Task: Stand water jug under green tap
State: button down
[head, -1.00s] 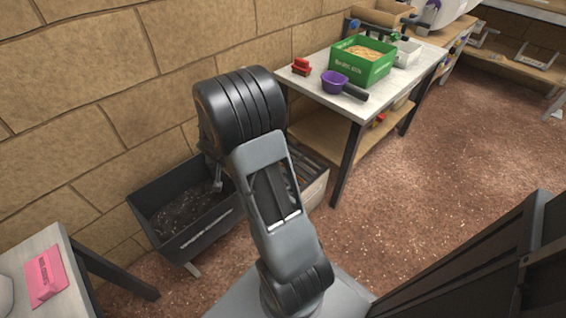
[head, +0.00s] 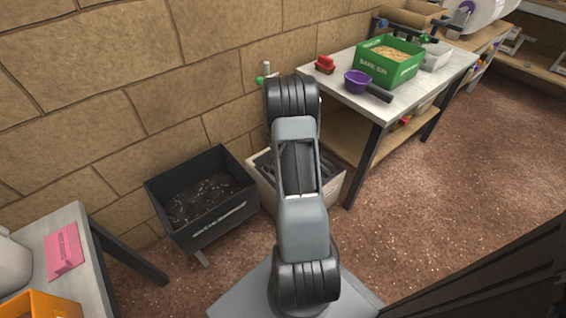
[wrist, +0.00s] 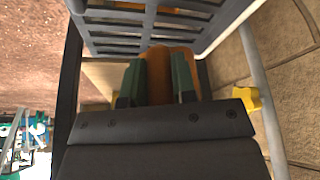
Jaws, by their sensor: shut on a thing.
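My gripper (wrist: 158,88) shows in the wrist view, its green-faced fingers shut on an orange-brown piece (wrist: 158,70). This appears to be part of the water jug, whose full shape I cannot make out. In the head view my arm hides the gripper and what it holds. A green tap handle (head: 260,80) on a pale pipe shows at the wall, just left of the arm's top. A pale-rimmed basin with a dark slotted grate (head: 262,163) is on the floor below, partly behind my arm. Dark slotted bars with a pale rim (wrist: 150,20) fill the top of the wrist view.
A black bin (head: 205,200) stands left of the basin. A table with a pink sheet (head: 64,250) is at lower left. The floor at right is clear.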

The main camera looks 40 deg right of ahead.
jog(key=w+f, duration=0.2)
jog(key=f, duration=0.1)
jog(key=w+f+b, duration=0.1)
jog(key=w+f, duration=0.1)
jog(key=shift+d+f, duration=0.25)
jog(key=shift+d, duration=0.15)
jog(key=shift+w+f+b, duration=0.15)
jog(key=shift+f+b, duration=0.65)
jog(key=shift+f, duration=0.75)
jog(key=shift+f, duration=0.15)
jog(key=c, duration=0.9)
grip_release()
